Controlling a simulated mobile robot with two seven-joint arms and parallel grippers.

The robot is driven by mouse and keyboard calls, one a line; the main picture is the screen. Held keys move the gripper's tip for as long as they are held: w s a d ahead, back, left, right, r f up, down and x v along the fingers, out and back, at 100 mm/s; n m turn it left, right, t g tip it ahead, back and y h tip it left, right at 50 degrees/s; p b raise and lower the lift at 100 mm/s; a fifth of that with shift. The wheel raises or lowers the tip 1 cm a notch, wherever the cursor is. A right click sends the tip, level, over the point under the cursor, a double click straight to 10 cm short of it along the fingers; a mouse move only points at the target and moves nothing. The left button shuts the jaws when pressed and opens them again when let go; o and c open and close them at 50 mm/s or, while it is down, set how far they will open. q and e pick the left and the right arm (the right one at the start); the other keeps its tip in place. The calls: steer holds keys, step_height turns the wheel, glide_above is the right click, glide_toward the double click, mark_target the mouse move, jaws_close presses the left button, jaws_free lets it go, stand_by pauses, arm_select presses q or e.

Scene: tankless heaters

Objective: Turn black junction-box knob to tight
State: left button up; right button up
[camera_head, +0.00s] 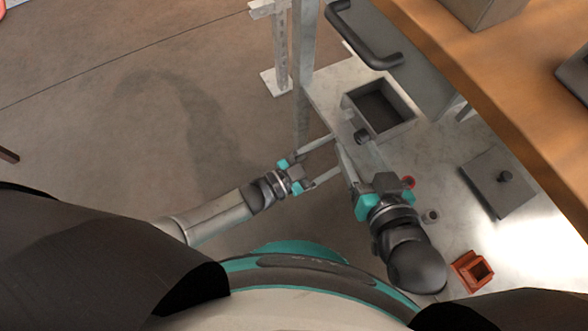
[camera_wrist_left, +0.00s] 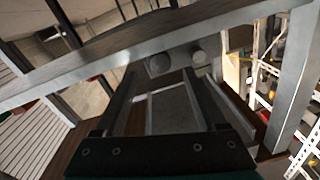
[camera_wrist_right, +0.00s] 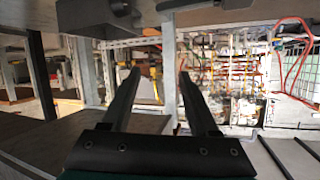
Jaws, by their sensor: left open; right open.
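I cannot tell which knob is the junction-box one. My left gripper (camera_head: 336,153) is open and empty, left of and just below the box. My right gripper (camera_head: 358,150) is open, its fingers pointing up toward the box's knob; contact cannot be told. The left wrist view shows two round grey shapes (camera_wrist_left: 158,65) beyond the open fingers (camera_wrist_left: 160,82). The right wrist view shows its open fingers (camera_wrist_right: 159,75).

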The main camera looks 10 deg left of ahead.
arm_select(q)
steer(key=p+v, duration=0.2)
steer(key=v, duration=0.8)
arm_select(e)
steer(key=shift+s+d+f+g+h, duration=0.25)
steer(key=shift+d+g+h, duration=0.15)
steer(key=shift+d+g, duration=0.3)
steer(key=shift+s+d+f+g+h, duration=0.2)
steer(key=shift+s+d+g+h, duration=0.15)
steer(key=shift+d+g, duration=0.35)
steer(key=shift+s+d+f+g+h, duration=0.2)
steer(key=shift+d+g+h, duration=0.25)
steer(key=shift+d+g, duration=0.25)
